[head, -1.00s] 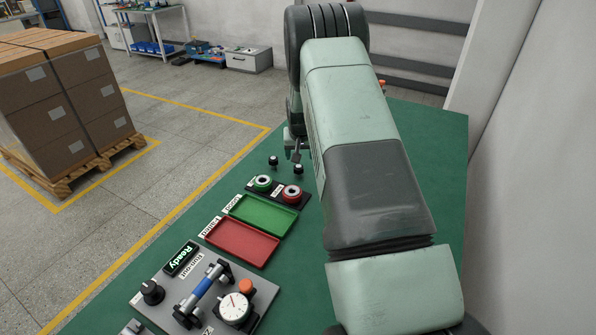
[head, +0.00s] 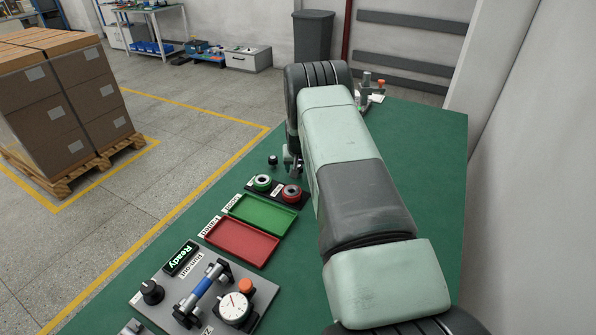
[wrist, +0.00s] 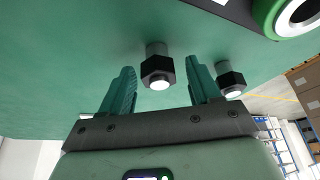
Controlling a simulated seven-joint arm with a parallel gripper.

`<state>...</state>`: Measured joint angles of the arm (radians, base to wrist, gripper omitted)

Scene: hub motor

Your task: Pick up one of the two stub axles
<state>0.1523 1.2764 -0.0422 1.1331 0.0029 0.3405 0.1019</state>
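Two stub axles stand upright on the green table, each with a dark hex collar and a bright shiny end. In the wrist view one stub axle (wrist: 156,68) lies between the two green fingers of my gripper (wrist: 160,72), with a gap on both sides. The other stub axle (wrist: 230,82) is outside the right finger. In the head view the free stub axle (head: 272,160) shows left of my gripper (head: 293,163); the nearer one is mostly hidden by it. My gripper is open and low over the table.
A dark holder with a green ring (head: 262,183) and a red ring (head: 291,193) sits close in front of the axles. Beyond it are a green tray (head: 264,214), a red tray (head: 241,243) and a run-out gauge (head: 235,308). The table right of my arm is clear.

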